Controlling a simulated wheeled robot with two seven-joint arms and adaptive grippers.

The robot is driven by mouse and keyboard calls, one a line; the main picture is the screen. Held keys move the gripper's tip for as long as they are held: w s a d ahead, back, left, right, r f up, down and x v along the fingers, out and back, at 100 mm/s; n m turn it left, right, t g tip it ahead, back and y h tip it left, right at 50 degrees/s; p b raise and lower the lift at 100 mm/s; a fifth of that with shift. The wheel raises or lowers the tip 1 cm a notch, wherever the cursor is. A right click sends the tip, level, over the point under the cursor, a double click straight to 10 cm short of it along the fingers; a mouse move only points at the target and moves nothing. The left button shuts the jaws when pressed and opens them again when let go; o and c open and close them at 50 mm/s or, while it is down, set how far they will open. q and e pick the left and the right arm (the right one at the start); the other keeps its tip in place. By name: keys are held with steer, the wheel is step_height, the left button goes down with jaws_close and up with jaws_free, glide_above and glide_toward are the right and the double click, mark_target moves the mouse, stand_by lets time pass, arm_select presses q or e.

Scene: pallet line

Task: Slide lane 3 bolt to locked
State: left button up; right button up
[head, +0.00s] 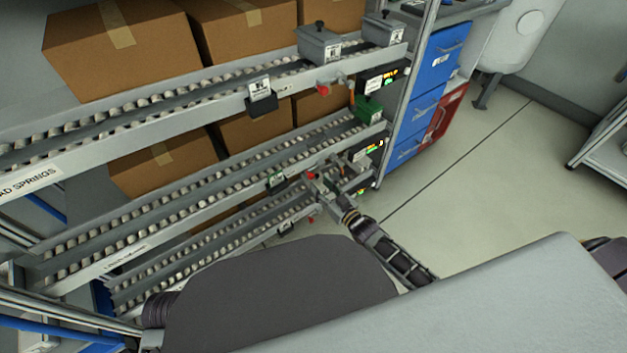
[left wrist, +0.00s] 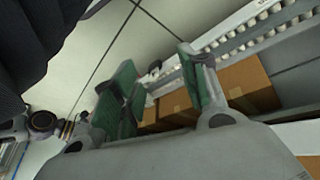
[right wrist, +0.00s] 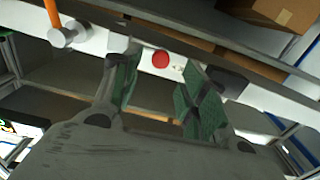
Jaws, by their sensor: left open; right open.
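Red bolt knobs show on the front rails in the head view: one on the upper rail (head: 323,90), one on the middle rail (head: 311,176) and one on the lower rail (head: 311,219). I cannot read which is lane 3. My right gripper (head: 322,184) is at the middle rail, beside its knob. In the right wrist view a red knob (right wrist: 160,59) on a pale rail shows between the open fingers (right wrist: 158,88), beyond their tips; no grip shows. My left gripper (left wrist: 158,82) is open and empty in its wrist view, with green pads; it is not made out in the head view.
Cardboard boxes (head: 120,45) stand on the sloping roller lanes. Grey bins (head: 319,44) and a green bin (head: 369,108) sit at the lane ends near lit displays (head: 375,147). Blue drawers (head: 437,55) stand beyond. The floor (head: 480,165) at right is clear.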

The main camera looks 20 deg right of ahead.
mark_target(313, 177)
steer(key=x, duration=0.2)
steer(key=shift+w+a+b, duration=0.15)
steer(key=shift+w+b, duration=0.1)
steer(key=shift+b, duration=0.15)
arm_select(q)
steer(key=shift+w+d+f+t+b, duration=0.15)
steer(key=shift+d+f+b, duration=0.1)
steer(key=shift+f, duration=0.7)
steer(key=shift+w+d+f+t+b, duration=0.1)
steer(key=shift+d+f+t, duration=0.1)
steer(key=shift+f, duration=0.75)
arm_select(e)
steer(key=shift+x, duration=1.25)
arm_select(q)
steer(key=shift+s, duration=0.1)
arm_select(e)
jaws_close()
